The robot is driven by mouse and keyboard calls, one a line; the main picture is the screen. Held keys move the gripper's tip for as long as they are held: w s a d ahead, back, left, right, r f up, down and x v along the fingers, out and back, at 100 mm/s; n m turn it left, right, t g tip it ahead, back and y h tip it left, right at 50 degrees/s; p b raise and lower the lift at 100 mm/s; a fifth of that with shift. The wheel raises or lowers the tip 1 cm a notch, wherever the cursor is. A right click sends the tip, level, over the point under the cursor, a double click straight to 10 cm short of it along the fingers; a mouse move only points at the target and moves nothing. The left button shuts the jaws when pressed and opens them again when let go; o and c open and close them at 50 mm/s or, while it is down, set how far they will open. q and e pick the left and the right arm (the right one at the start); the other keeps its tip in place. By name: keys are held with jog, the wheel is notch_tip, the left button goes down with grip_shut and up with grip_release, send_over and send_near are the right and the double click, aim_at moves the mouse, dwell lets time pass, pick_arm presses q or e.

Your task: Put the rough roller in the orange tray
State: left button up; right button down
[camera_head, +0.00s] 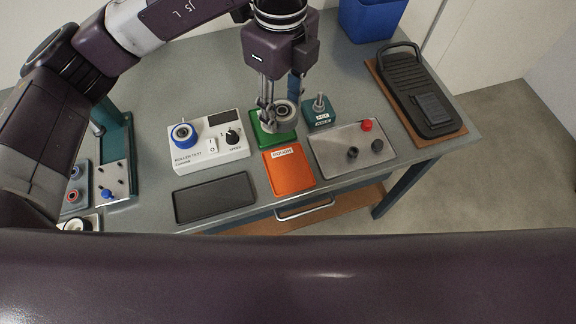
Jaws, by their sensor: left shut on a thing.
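My left gripper (275,108) reaches down from the top of the head view and is shut on a grey, round roller (284,113) with a dark centre. The roller overlaps the green tray (262,136) in the picture; I cannot tell whether it touches the tray. The orange tray (292,176) is directly in front of the green tray. It carries a white label at its back edge and is otherwise empty. My right gripper is not in view.
A white roller test box (185,155) with a blue roller (184,135) stands left of the trays. A teal block (318,119) with a post and a metal plate (335,157) with knobs are right.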

pick_arm(q)
jog(key=shift+s+d+r+n, duration=0.1)
jog(key=shift+d+n, duration=0.15)
jog(key=shift+n, duration=0.35)
jog(key=shift+s+d+r+n, duration=0.1)
jog(key=shift+d+n, duration=0.1)
jog(key=shift+n, duration=0.4)
jog(key=shift+f+n, duration=0.1)
jog(key=shift+n, duration=0.2)
jog(key=shift+s+d+f, duration=0.1)
jog(key=shift+f, duration=0.25)
notch_tip(320, 180, down, 15)
jog(key=p, duration=0.2)
jog(key=shift+r+p, duration=0.1)
jog(key=shift+p, duration=0.25)
notch_tip(320, 180, down, 3)
jog(key=shift+f+p, duration=0.15)
jog(key=shift+p, duration=0.35)
jog(key=shift+f, duration=0.55)
jog(key=shift+f, duration=0.1)
